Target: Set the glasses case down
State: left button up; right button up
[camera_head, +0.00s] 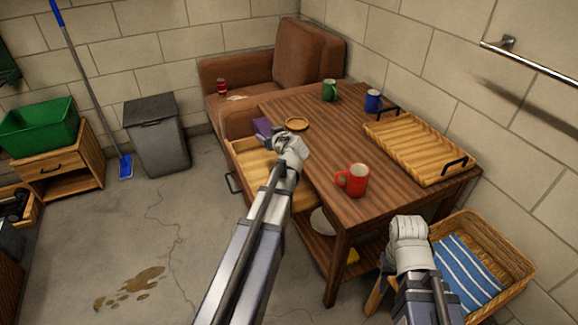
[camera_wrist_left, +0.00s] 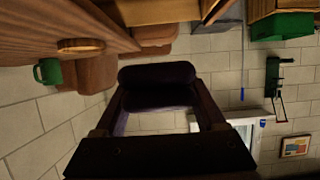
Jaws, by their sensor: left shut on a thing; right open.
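The purple glasses case (camera_head: 263,126) shows just beyond my left gripper (camera_head: 276,139), at the table's left edge and above the far part of the open drawer (camera_head: 258,165). In the left wrist view the dark case (camera_wrist_left: 157,85) sits between the two fingers of my left gripper (camera_wrist_left: 158,100), which is shut on it. It looks held clear of any surface. My right gripper (camera_head: 408,229) is open near the table's front right, beside the wicker basket (camera_head: 520,262); its fingers are hard to make out.
The wooden table (camera_head: 325,145) holds a small round coaster (camera_head: 297,124), a red mug (camera_head: 357,180), a green mug (camera_head: 329,90), a blue mug (camera_head: 373,99) and a wicker tray (camera_head: 425,148). A brown armchair (camera_head: 305,55) stands behind. The table's middle is clear.

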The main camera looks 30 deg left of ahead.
pick_arm(q)
jog(key=shift+f+b, duration=4.8)
jog(key=shift+f, duration=0.15)
jog(key=shift+f, duration=0.15)
jog(key=shift+f+b, duration=0.5)
jog(key=shift+b, duration=0.15)
jog(key=o, duration=1.4)
